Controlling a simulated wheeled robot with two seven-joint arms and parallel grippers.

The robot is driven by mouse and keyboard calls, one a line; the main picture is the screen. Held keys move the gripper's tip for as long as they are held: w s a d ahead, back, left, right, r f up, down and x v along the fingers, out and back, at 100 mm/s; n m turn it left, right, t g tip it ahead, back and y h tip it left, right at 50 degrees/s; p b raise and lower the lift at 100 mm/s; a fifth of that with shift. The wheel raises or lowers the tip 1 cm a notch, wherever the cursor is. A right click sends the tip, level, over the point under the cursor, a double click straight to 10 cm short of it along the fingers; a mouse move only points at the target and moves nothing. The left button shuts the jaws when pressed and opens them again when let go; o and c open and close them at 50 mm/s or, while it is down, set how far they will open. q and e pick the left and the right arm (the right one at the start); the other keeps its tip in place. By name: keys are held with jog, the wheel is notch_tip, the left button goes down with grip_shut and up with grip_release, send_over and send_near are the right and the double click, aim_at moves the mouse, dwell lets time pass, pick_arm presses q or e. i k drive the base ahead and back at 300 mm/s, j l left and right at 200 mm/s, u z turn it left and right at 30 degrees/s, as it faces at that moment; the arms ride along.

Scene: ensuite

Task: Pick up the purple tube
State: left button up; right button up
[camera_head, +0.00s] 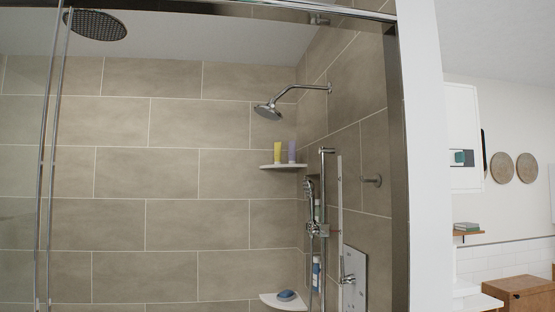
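The purple tube (291,152) stands upright on the upper corner shelf (283,166) at the back right of the shower. A yellow tube (280,153) stands close to its left on the same shelf. Neither of my grippers shows in the head view.
A shower riser with a hand shower (309,190) stands just right of the shelf. A wall shower head (267,111) hangs above it. A lower corner shelf (284,303) holds a blue object (286,295). Glass-door framing (50,160) is at left, a white wall end (420,160) at right.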

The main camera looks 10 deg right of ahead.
aim_at(291, 154)
jog(key=i+z, duration=0.2)
jog(key=z, duration=0.2)
jog(key=i+j+z, duration=0.1)
jog(key=z, duration=0.25)
jog(key=i+j+z, duration=0.15)
jog(key=i+z, duration=0.25)
jog(key=i+j+z, duration=0.15)
jog(key=i+j, duration=0.15)
jog(key=i+j+z, duration=0.15)
jog(key=i+j, duration=0.15)
jog(key=j, duration=0.15)
jog(key=i+j+z, duration=0.1)
jog(key=i+j, duration=0.15)
jog(key=j, duration=0.2)
jog(key=i+j+z, duration=0.15)
jog(key=j, duration=0.25)
jog(key=i, duration=0.1)
